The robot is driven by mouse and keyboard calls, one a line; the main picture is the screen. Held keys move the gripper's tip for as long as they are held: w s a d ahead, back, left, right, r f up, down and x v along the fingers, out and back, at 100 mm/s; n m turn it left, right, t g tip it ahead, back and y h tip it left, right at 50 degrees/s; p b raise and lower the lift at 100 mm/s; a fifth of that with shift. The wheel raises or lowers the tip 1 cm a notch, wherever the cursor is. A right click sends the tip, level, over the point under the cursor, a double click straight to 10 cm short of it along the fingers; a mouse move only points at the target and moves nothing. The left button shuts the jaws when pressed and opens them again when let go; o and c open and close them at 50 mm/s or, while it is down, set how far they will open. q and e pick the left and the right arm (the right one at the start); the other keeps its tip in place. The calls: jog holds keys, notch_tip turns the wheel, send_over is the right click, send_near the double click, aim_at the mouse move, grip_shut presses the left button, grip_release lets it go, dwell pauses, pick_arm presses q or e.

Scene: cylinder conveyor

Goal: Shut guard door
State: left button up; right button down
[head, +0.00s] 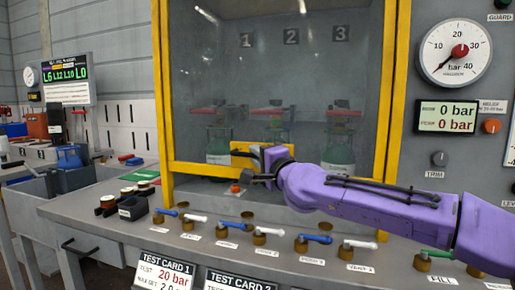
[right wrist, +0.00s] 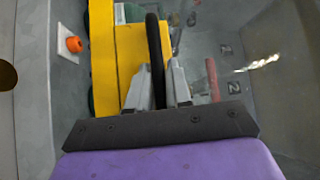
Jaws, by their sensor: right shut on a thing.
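The guard door is a large clear panel in a yellow frame (head: 163,90) on the front of the test cabinet. Its yellow lower rail (head: 205,170) shows in front of the cylinders. My right gripper (head: 254,166) reaches in from the right to a yellow part at the door's lower middle. In the right wrist view, my right gripper (right wrist: 159,82) is shut on the black door handle (right wrist: 154,45), with one finger on each side of it. The yellow door part (right wrist: 103,50) is beside the handle. My arm hides part of the lower frame. My left gripper is not in view.
Three green cylinders stand behind the panel, including the left one (head: 218,145) and right one (head: 338,150). An orange button (head: 235,188) sits below the door. Several valves, including a green-handled one (head: 436,254), line the front bench. A pressure gauge (head: 455,52) is at right.

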pick_arm(q)
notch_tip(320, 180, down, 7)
jog(key=b, duration=0.5)
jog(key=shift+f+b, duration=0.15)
jog(key=shift+b, duration=0.15)
pick_arm(e)
notch_tip(320, 180, down, 10)
jog(key=shift+a, duration=0.1)
jog(key=c, duration=1.3)
grip_release()
jog(key=shift+c, duration=0.2)
jog(key=shift+o, duration=1)
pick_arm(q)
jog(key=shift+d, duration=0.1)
pick_arm(e)
jog(key=shift+r, duration=0.1)
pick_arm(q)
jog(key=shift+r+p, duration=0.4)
pick_arm(e)
jog(key=v, duration=1)
jog(key=shift+s+d, duration=0.2)
jog(key=shift+s, duration=0.1)
